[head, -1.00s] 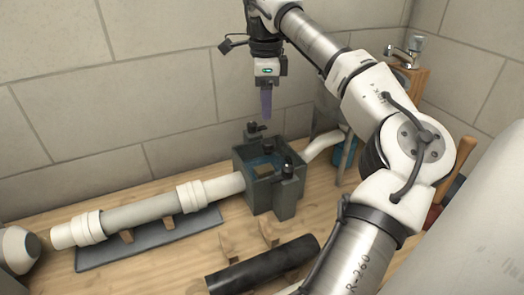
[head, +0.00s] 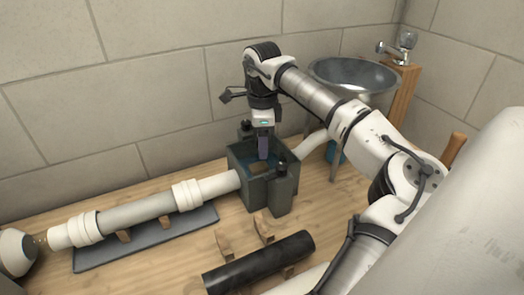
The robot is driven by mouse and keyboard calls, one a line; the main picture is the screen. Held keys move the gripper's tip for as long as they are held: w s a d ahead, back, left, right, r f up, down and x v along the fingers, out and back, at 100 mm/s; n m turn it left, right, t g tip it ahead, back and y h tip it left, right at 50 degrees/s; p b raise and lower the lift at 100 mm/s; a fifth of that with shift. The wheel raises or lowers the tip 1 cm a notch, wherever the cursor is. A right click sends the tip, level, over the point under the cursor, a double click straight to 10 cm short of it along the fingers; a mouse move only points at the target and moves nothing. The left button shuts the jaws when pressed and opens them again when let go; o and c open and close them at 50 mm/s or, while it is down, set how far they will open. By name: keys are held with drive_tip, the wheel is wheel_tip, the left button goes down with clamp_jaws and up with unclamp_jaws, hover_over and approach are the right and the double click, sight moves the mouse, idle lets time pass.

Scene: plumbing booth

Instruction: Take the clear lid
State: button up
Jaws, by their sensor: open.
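My gripper (head: 263,147) points straight down at the opening of a dark grey box (head: 263,198). Its fingers show edge-on, so the gap between them is hard to see, and I see nothing held in them. I cannot tell whether the fingertips touch anything. Dark clamp-like parts (head: 281,168) stand at the box's front and back edges.
A pale pipe (head: 140,208) runs left from the box over a grey mat (head: 160,240). A black pipe (head: 258,262) lies in front, near wooden supports (head: 264,229). A metal basin (head: 352,74) and tap (head: 396,48) stand at the back right, and a tiled wall is behind.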

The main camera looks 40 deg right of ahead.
drive_tip(key=c, duration=1.2)
drive_tip(key=shift+o, duration=0.2)
drive_tip(key=shift+r, duration=0.2)
